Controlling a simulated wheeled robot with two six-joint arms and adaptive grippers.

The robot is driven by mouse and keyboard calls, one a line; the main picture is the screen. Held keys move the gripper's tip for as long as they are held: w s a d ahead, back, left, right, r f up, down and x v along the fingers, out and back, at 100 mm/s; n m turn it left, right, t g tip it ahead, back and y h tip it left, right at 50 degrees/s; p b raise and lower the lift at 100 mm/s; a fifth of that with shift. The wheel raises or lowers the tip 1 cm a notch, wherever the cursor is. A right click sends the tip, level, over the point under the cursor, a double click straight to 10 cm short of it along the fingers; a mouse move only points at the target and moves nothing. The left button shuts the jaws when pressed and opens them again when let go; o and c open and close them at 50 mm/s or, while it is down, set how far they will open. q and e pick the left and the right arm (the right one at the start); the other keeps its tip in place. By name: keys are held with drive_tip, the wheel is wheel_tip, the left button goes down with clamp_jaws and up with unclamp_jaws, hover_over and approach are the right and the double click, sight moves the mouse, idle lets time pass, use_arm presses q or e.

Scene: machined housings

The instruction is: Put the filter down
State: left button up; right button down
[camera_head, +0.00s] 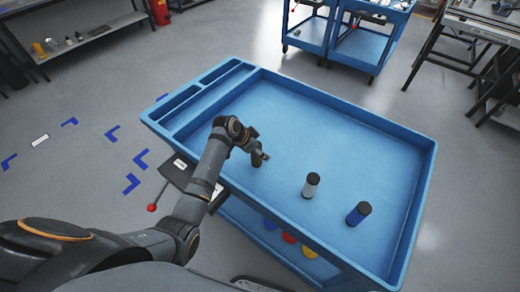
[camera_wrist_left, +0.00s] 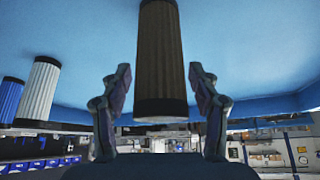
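A brown pleated filter with dark end caps (camera_wrist_left: 160,60) is between the fingers of my left gripper (camera_wrist_left: 160,75) in the left wrist view. A narrow gap shows on each side of it, so the fingers stand open around it. Its far end is cut off by the frame. In the head view my left gripper (camera_head: 259,154) is over the left part of the blue tray-top cart (camera_head: 330,135), and the filter there is mostly hidden by the gripper. It appears upright at the tray floor; contact is hard to see. My right gripper is not in view.
A white filter (camera_head: 311,185) and a blue filter (camera_head: 358,213) stand upright on the tray to the right; both also show in the wrist view. The tray has raised rims and narrow compartments (camera_head: 205,95) at its left end. Its middle and far parts are clear.

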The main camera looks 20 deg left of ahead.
use_arm(q)
drive_tip(key=shift+a+r, duration=0.1)
drive_tip(key=shift+r, duration=0.25)
drive_tip(key=v, duration=1.1)
drive_tip(key=shift+s+a+r, duration=0.2)
drive_tip(key=shift+r, duration=0.1)
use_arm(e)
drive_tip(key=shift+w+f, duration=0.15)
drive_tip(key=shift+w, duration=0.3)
use_arm(q)
drive_tip(key=shift+s, duration=0.1)
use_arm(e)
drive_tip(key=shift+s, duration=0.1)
